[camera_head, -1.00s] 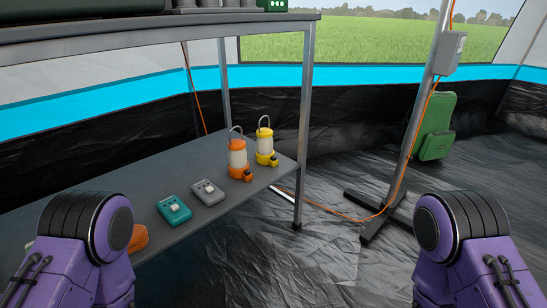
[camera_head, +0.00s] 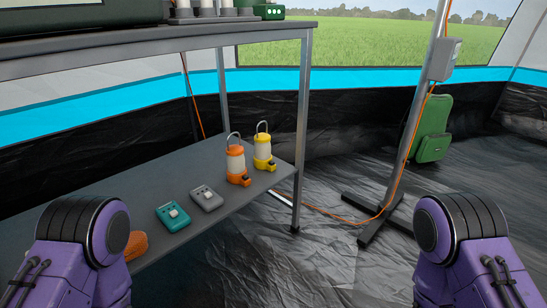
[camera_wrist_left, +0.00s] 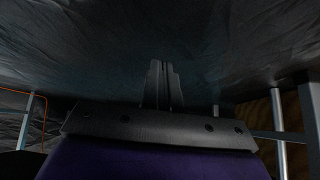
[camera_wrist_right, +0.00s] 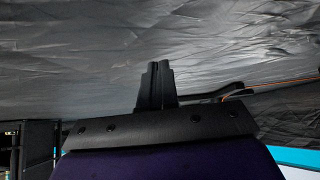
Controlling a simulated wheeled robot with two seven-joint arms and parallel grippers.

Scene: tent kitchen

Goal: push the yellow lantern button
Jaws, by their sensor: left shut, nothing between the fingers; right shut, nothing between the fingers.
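The yellow lantern (camera_head: 263,148) stands upright on the lower shelf (camera_head: 150,190), near its right end, with its handle up. A dark patch shows on its yellow base; I cannot make out the button clearly. An orange lantern (camera_head: 236,162) stands just left of it and nearer. My left gripper (camera_wrist_left: 163,85) is shut and empty in the left wrist view, with dark sheeting behind it. My right gripper (camera_wrist_right: 157,85) is shut and empty in the right wrist view, over the grey ground sheet. Neither gripper shows in the head view, and both are away from the lantern.
A teal box (camera_head: 173,216) and a grey box (camera_head: 206,198) lie on the shelf, with an orange coil (camera_head: 135,245) nearer. A table leg (camera_head: 301,130) rises right of the lanterns. A pole (camera_head: 405,140) with a splayed foot and orange cable stands right. Floor between is open.

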